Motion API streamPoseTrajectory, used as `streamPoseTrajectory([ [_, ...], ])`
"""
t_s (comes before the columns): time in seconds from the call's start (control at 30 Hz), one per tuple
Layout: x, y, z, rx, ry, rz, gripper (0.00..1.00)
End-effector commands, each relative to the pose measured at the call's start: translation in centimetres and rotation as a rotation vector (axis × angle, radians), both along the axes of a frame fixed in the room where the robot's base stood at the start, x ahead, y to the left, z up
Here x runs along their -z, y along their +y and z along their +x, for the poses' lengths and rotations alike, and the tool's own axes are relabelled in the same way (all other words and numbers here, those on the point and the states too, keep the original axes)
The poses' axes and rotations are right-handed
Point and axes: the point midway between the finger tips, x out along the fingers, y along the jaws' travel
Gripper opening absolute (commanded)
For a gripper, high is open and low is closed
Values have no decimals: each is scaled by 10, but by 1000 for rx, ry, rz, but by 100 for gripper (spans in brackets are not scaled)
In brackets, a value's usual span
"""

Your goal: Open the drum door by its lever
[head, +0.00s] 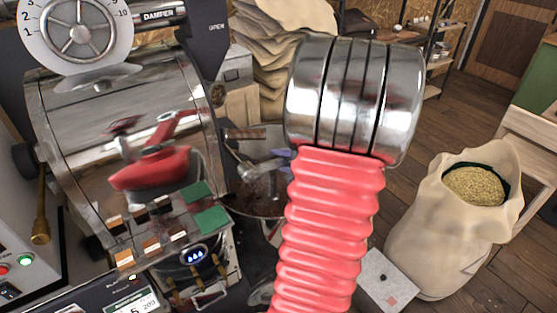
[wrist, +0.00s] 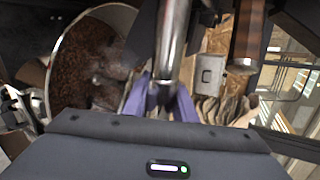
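The roaster's drum (head: 130,125) is a shiny steel cylinder at the left of the head view. Low on its right side a silver lever bar (head: 240,165) sticks out. In the wrist view a polished metal bar (wrist: 172,45), apparently this lever, runs down between my purple fingers. My gripper (wrist: 164,92) has its fingers apart, one on each side of the bar. I cannot tell whether either finger touches it. In the head view my gripper (head: 268,172) is partly hidden behind my red sleeved arm. The drum door itself is not clearly visible.
A round tray of dark beans (wrist: 100,60) lies beside the gripper. A wooden handle (wrist: 247,35) is to the right of the bar. An open sack of pale beans (head: 450,230) stands on the floor at right. A damper dial (head: 80,30) tops the roaster.

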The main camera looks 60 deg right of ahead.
Motion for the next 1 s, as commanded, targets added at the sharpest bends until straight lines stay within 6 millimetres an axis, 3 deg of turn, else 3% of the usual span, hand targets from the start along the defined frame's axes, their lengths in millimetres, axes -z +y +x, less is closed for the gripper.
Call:
streamPoseTrajectory([
  [0.27,-1,1,1,-4,-3,-2,43],
  [0.63,-3,1,-4,-1,-3,-2,43],
  [1.0,-24,11,-44,4,-3,-4,43],
])
